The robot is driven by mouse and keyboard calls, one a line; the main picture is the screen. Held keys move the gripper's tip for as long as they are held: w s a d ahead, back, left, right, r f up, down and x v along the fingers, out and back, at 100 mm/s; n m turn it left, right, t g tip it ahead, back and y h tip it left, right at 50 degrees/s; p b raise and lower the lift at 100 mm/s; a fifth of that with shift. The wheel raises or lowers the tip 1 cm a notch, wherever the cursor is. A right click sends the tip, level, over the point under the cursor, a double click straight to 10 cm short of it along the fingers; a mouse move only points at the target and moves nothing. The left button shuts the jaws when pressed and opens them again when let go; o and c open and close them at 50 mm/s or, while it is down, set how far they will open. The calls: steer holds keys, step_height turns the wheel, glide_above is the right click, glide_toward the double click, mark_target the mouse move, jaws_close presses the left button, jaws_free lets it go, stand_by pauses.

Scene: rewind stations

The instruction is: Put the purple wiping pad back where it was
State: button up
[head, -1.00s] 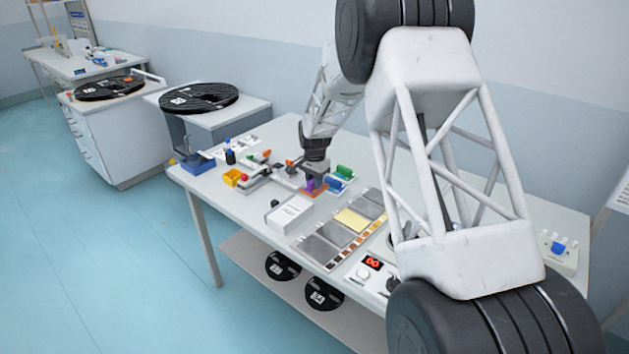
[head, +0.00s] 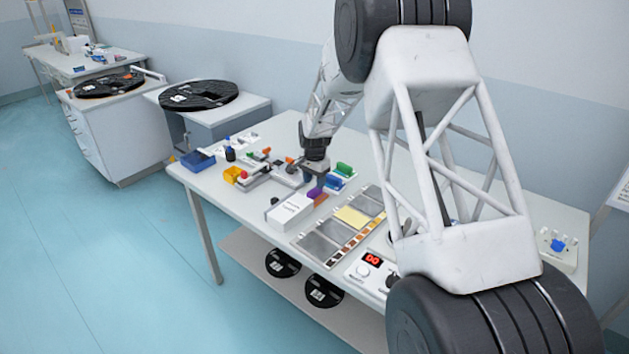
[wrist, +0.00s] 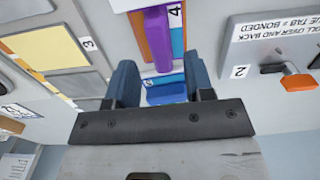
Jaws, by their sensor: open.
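In the wrist view, the purple pad (wrist: 158,40) has a raised handle and sits in line with the gap between my fingers. I cannot tell whether the pad rests partly on the strip. My gripper (wrist: 163,82) is open, its blue fingers apart. A blue pad (wrist: 166,93) shows in the gap between them. In the head view my gripper (head: 316,172) hides part of this area.
Blue (head: 334,182) and green (head: 344,169) pads stand just right of my gripper. The white box (head: 291,210) is at the near left, and a panel of grey and yellow plates (head: 322,246) nearer right. A device with an orange lever (wrist: 297,82) is close by in the wrist view.

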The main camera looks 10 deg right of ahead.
mark_target(315, 189)
steer(key=shift+r, duration=0.1)
step_height(315, 189, up, 13)
stand_by(0.7)
steer(key=shift+s+r, duration=0.1)
stand_by(0.6)
steer(key=s+d+r+n, duration=0.1)
steer(key=s+d+r, duration=0.1)
steer(key=s+r, duration=0.5)
steer(key=s+d+r+n+t, duration=0.1)
steer(key=s+r+n, duration=0.15)
steer(key=s, duration=0.85)
steer(key=s+d+r+n, duration=0.1)
steer(key=s+d+r, duration=0.1)
steer(key=s+r, duration=0.5)
steer(key=s+d+f+n, duration=0.1)
steer(key=s+f+n, duration=0.1)
steer(key=s, duration=1.4)
steer(key=s+d+f+n+t, duration=0.1)
steer(key=s+d+f+n, duration=0.1)
steer(key=s, duration=1.5)
steer(key=shift+f+t, duration=0.3)
steer(key=shift+f, duration=0.2)
